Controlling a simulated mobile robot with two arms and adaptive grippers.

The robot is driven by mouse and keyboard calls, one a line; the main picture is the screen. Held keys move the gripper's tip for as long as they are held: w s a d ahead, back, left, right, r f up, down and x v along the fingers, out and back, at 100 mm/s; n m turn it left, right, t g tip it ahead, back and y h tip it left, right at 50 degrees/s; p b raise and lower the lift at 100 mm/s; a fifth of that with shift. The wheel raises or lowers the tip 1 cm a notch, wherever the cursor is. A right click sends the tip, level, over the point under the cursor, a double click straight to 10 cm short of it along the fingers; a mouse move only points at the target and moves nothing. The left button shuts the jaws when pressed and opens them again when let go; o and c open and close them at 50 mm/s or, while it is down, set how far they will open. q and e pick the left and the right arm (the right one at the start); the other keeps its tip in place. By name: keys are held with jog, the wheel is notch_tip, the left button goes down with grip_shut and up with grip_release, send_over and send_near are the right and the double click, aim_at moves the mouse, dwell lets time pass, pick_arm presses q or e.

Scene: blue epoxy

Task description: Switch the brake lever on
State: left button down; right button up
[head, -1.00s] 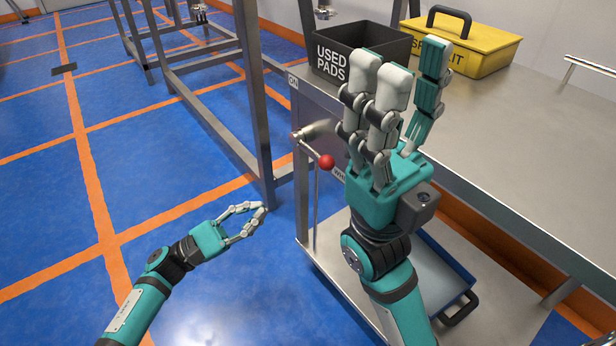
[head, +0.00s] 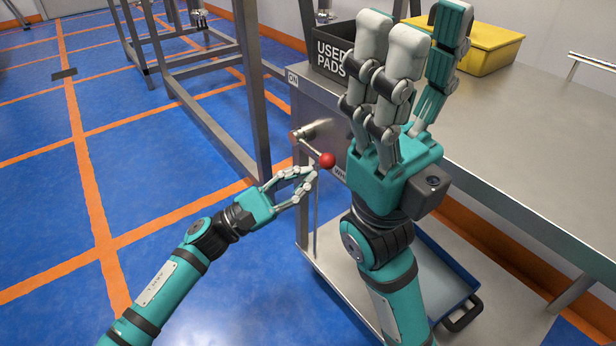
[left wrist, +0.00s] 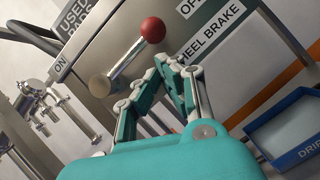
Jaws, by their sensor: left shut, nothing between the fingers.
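The brake lever is a metal rod with a red ball knob (head: 327,160) on the side of the steel cart. In the left wrist view the knob (left wrist: 153,29) is at the rod's upper right end, and the pivot is at the lower left. An ON label (left wrist: 61,65) is on the pivot's left; an OFF label (left wrist: 190,10) is on the knob's right. My left gripper (head: 314,174) is shut and empty, its tips just below the knob; I cannot tell if they touch. My right gripper (head: 418,52) is raised over the cart, fingers apart, and hides part of it.
A black USED PADS bin (head: 326,50) and a yellow case (head: 492,50) stand on the cart top (head: 520,140). A blue tray (head: 440,270) lies on the lower shelf. A steel frame (head: 250,90) stands behind my left gripper. Blue floor is open at left.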

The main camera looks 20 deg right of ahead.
pick_arm(q)
jog(key=shift+s+d+r, duration=0.25)
jog(key=shift+d+r, duration=0.05)
jog(key=shift+r, duration=0.25)
jog(key=shift+r+n, duration=0.25)
jog(key=shift+n, duration=0.15)
jog(key=shift+s, duration=0.1)
jog(key=shift+t, duration=0.4)
